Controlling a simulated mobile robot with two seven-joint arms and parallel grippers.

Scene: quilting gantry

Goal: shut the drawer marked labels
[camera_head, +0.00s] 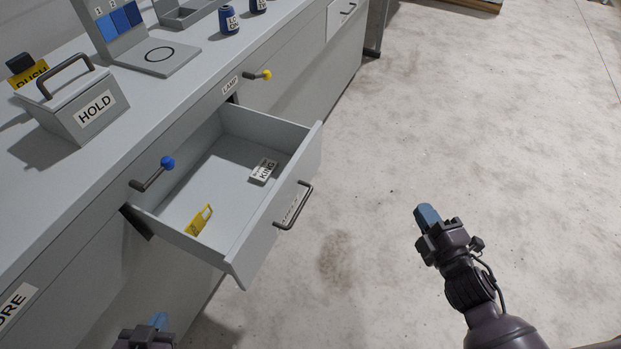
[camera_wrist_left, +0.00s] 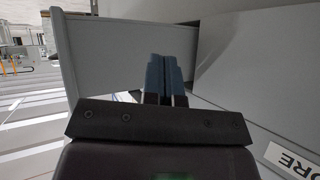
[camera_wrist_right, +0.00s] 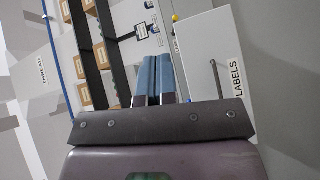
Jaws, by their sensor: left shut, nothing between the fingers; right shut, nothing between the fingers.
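The drawer marked labels (camera_head: 284,231) stands pulled well out of the grey bench in the head view. Its dark bar handle (camera_head: 296,206) is on the front, beside a label seen at a slant. The right wrist view shows the drawer front (camera_wrist_right: 205,45) with the LABELS sign (camera_wrist_right: 238,78). My right gripper (camera_head: 428,215) is shut and empty, out over the floor to the right of the drawer front, apart from it. My left gripper (camera_head: 158,322) is shut and empty, low at the near side of the drawer; the left wrist view shows a drawer panel (camera_wrist_left: 115,50) behind its fingers.
A yellow tag (camera_head: 199,221) and a small KING label pack (camera_head: 263,171) lie in the drawer. A blue-knobbed lever (camera_head: 153,174) and a yellow-knobbed lever (camera_head: 258,75) jut from the bench front. A HOLD box (camera_head: 75,105) stands on top. The floor (camera_head: 480,120) at right is clear.

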